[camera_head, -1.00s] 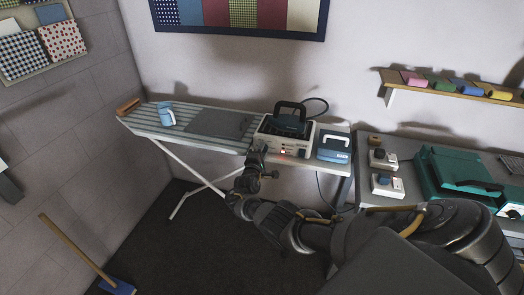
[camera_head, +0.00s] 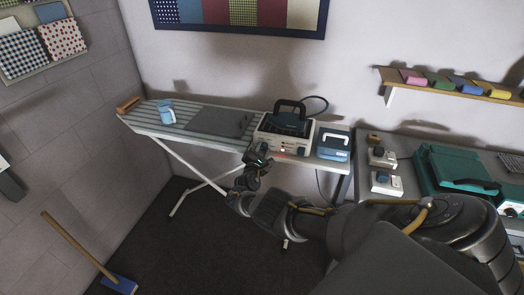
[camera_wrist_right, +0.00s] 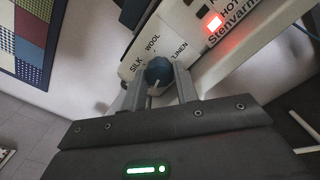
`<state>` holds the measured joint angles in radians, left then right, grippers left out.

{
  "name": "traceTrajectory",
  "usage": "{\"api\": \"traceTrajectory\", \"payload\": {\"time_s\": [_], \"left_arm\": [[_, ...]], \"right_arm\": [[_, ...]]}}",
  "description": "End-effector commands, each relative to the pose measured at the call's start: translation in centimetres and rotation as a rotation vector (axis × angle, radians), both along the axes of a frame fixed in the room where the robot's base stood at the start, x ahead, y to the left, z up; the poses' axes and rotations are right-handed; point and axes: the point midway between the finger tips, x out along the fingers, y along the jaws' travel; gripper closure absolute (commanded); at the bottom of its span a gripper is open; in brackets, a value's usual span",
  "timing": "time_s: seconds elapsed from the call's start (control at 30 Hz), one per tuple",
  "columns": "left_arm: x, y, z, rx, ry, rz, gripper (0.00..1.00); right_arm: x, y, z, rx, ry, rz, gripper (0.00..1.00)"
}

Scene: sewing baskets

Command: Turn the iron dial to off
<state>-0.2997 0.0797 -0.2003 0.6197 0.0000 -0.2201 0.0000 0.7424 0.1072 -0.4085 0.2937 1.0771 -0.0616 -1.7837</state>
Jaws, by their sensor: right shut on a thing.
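The iron station (camera_head: 303,150) is a cream box on the ironing board's right part, with a dark teal iron (camera_head: 288,122) on top. In the right wrist view, its round blue dial (camera_wrist_right: 159,70) sits on the front panel among the words SILK, WOOL and LINEN. A pale pointer mark shows on the dial's lower side. A red light (camera_wrist_right: 214,23) is lit beside the label HOT. My right gripper (camera_wrist_right: 159,82) is shut on the dial, one finger on each side. In the head view, the right gripper (camera_head: 262,155) is at the station's front left. The left gripper is out of view.
A blue-and-white box (camera_head: 333,146) stands right of the station on the ironing board (camera_head: 160,127). The side table holds switch boxes (camera_head: 383,157) and a teal case (camera_head: 455,175).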

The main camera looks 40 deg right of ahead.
Motion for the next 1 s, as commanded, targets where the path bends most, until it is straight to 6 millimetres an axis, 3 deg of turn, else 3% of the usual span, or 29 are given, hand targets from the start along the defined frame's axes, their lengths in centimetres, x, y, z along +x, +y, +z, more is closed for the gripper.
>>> {"api": "traceTrajectory", "payload": {"time_s": [0.5,0.53,0.67,1.0], "left_arm": [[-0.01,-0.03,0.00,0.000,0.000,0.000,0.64],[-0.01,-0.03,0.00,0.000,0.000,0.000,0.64],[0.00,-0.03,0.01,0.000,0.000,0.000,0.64],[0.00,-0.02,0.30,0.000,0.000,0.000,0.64]], "right_arm": [[-0.14,-0.01,-0.24,-0.010,0.021,-0.002,0.93],[-0.13,-0.01,-0.24,-0.010,0.021,-0.002,0.67],[-0.10,0.00,-0.20,-0.010,0.020,-0.001,0.50],[-0.16,0.25,0.01,-0.010,0.018,0.000,0.48]]}}
